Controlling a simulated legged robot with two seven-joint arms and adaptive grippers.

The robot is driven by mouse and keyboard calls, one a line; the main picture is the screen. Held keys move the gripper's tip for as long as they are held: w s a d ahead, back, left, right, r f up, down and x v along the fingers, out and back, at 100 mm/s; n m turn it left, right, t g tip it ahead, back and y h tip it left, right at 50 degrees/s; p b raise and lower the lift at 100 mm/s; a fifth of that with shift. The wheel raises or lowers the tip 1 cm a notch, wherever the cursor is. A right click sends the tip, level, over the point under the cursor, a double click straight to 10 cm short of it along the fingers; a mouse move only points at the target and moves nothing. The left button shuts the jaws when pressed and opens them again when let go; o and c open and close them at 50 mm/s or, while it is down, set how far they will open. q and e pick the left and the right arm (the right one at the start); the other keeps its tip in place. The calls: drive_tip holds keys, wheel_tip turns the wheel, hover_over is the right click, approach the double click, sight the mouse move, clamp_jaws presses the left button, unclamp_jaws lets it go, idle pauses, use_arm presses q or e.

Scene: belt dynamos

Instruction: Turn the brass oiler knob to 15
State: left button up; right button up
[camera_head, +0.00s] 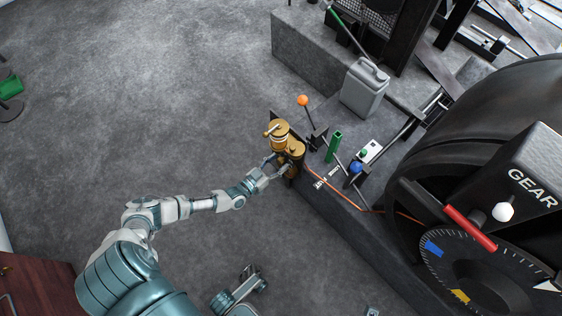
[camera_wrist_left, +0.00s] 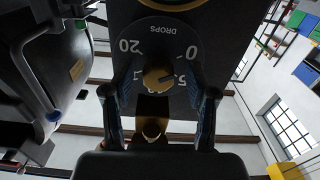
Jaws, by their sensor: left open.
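The brass oiler (camera_head: 280,131) stands at the near corner of the grey machine base. In the left wrist view, its black dial plate (camera_wrist_left: 160,48) reads DROPS, with 0, 5 and 20 visible; the lower part is hidden. The round brass knob (camera_wrist_left: 158,80) sits on this plate, with a dark pointer line towards the right, near the 0 and 5 side. My left gripper (camera_head: 274,166) is at the oiler's front. In the wrist view its open fingers (camera_wrist_left: 158,92) stand on both sides of the knob, with gaps visible.
An orange-topped lever (camera_head: 303,101), a green cylinder (camera_head: 333,147), a blue knob (camera_head: 355,168) and a grey jerrycan (camera_head: 364,88) stand on the base. An orange cable (camera_head: 345,197) runs along its edge. A GEAR box (camera_head: 520,170) and dial stand right.

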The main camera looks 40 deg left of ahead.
use_arm(q)
drive_tip(key=shift+w, duration=0.15)
clamp_jaws()
drive_tip(key=shift+r, duration=0.1)
